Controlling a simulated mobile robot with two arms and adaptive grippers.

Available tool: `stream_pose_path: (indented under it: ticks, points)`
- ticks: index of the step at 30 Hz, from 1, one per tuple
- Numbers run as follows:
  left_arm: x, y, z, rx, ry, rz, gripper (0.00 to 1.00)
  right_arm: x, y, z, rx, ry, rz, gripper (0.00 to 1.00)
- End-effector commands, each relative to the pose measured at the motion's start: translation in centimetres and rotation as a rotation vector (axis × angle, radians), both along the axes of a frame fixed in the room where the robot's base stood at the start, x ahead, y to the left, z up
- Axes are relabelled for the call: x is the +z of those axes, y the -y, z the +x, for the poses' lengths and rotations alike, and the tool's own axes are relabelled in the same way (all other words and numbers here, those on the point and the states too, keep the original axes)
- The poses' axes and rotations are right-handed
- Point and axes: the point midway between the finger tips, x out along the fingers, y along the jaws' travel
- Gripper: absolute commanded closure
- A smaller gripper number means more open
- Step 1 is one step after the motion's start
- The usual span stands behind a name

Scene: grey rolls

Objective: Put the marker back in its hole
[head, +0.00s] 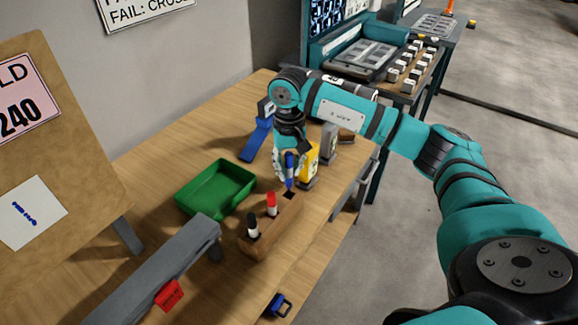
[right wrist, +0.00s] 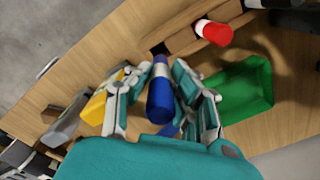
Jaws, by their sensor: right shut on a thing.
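The blue marker (head: 289,168) is upright in my right gripper (head: 287,174), which is shut on it. It also shows between the fingers in the right wrist view (right wrist: 160,92). The wooden holder block (head: 275,232) stands on the table below, with a black marker (head: 252,226) and a red marker (head: 271,204) upright in it. The dark empty hole (head: 290,195) is at the block's far end, close under the blue marker's lower end. I cannot tell whether the tip touches the hole. My left gripper is out of view.
A green tray (head: 214,186) lies left of the block. A yellow object (head: 309,160) and a grey object (head: 328,142) stand close behind the right gripper. A grey beam (head: 155,272) is at the front left. The table's right edge is near the block.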

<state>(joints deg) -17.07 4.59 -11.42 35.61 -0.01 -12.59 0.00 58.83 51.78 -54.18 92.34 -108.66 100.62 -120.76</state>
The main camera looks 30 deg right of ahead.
Motion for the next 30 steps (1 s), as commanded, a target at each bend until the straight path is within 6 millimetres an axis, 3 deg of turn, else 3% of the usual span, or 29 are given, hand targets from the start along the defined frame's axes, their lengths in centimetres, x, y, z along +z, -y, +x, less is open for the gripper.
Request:
stream_pose_path:
  ticks: [30]
  points:
    - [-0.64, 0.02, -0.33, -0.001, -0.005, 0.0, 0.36, -0.01, -0.02, -0.04, 0.0, 0.0, 0.0, 1.0]
